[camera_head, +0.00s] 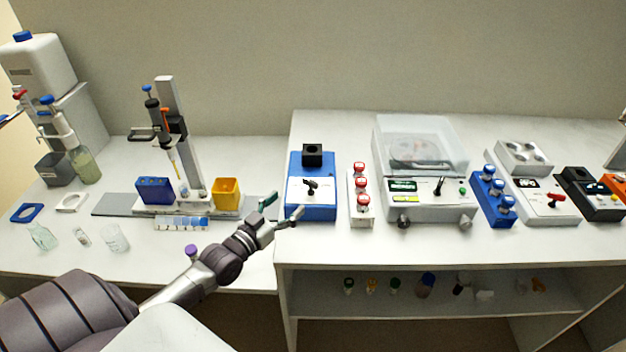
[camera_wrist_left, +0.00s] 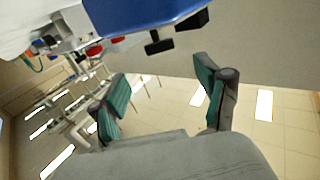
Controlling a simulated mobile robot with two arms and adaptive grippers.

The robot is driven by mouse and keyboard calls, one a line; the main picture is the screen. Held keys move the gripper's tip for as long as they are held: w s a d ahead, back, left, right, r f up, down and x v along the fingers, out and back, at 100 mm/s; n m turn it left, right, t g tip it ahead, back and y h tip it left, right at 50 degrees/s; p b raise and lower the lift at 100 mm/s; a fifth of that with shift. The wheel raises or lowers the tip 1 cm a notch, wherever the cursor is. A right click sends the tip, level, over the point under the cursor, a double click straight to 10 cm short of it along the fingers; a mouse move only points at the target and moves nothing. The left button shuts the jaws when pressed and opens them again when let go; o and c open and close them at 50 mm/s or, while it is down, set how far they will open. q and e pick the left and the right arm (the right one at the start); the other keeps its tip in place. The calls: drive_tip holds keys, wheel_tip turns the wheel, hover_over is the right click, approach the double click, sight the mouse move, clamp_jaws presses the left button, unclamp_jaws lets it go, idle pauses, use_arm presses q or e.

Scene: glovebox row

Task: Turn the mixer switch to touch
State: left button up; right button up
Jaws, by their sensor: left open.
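The mixer (camera_head: 325,213) is a blue box with a white front panel and a black cup head on top, standing near the front edge of the raised bench. Its black switch (camera_head: 310,186) sits on the panel. In the left wrist view the blue mixer body (camera_wrist_left: 150,14) is at the top, with the black switch (camera_wrist_left: 159,46) sticking out below it. My left gripper (camera_head: 282,207) is open and empty, just left of the mixer, apart from the switch. In the left wrist view its two green-padded fingers (camera_wrist_left: 161,90) are spread, with the switch beyond the gap. My right gripper is not in view.
A white rack of red-capped vials (camera_head: 360,205) stands right of the mixer, then a centrifuge (camera_head: 425,212) with a clear lid. Left, on the lower bench, are a yellow box (camera_head: 227,192) and a stand (camera_head: 170,110). An open shelf with small bottles lies below.

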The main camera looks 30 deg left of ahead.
sight(308, 183)
use_arm(q)
drive_tip(key=w, duration=0.6)
drive_tip(key=w+p, duration=0.1)
drive_tip(key=w, duration=0.3)
drive_tip(key=shift+w+d, duration=0.1)
drive_tip(key=shift+d, duration=0.2)
drive_tip(key=shift+c, duration=0.2)
drive_tip(key=c, duration=1.1)
drive_tip(key=shift+f+b, duration=0.1)
drive_tip(key=shift+b, duration=0.25)
drive_tip(key=shift+c, duration=0.2)
drive_tip(key=m+h+b, duration=0.2)
drive_tip(key=h+b, duration=0.1)
drive_tip(key=b, duration=0.3)
drive_tip(key=m+g+h+b, duration=0.1)
drive_tip(key=m+h+b, duration=0.1)
drive_tip(key=b, duration=0.4)
drive_tip(key=shift+w+a+g+h+b, duration=0.15)
drive_tip(key=shift+g+h+b, duration=0.2)
drive_tip(key=shift+h, duration=0.55)
drive_tip(key=shift+m+g+h+b, duration=0.45)
drive_tip(key=shift+m+h, duration=0.15)
drive_tip(key=shift+m, duration=0.1)
